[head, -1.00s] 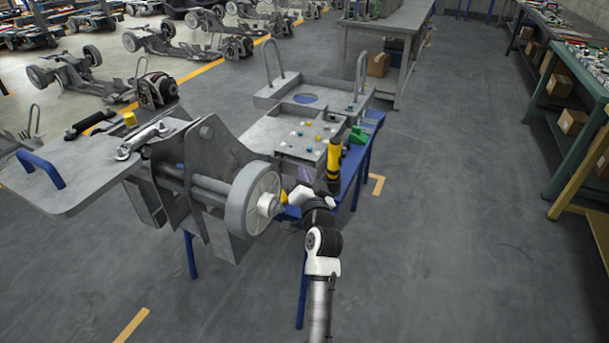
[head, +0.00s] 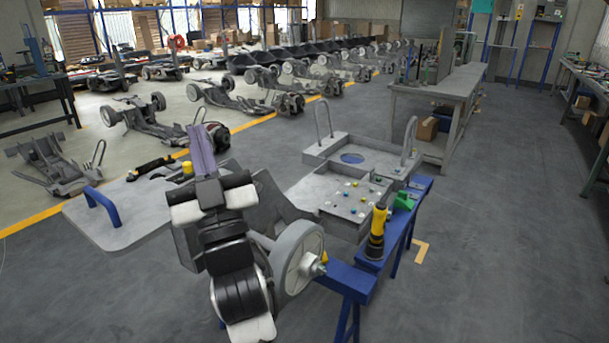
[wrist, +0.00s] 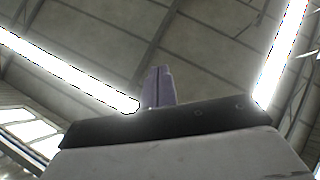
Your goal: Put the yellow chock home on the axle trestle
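My gripper (head: 202,142) points upward over the grey chassis plate, its purple fingers close together. In the wrist view the fingers (wrist: 157,88) meet with nothing seen between them. A small yellow piece (head: 325,257) shows beside the grey wheel (head: 298,258), at the blue trestle (head: 347,280). Another small yellow block (head: 187,168) stands on the grey plate (head: 130,222), left of my gripper. I cannot tell which of the two is the chock. My arm hides much of the axle and the near side of the trestle.
A yellow and black tool (head: 377,232) stands upright on the blue stand, near a green block (head: 404,201). A grey tray with small coloured pieces (head: 335,212) lies behind the wheel. Floor on the right is clear.

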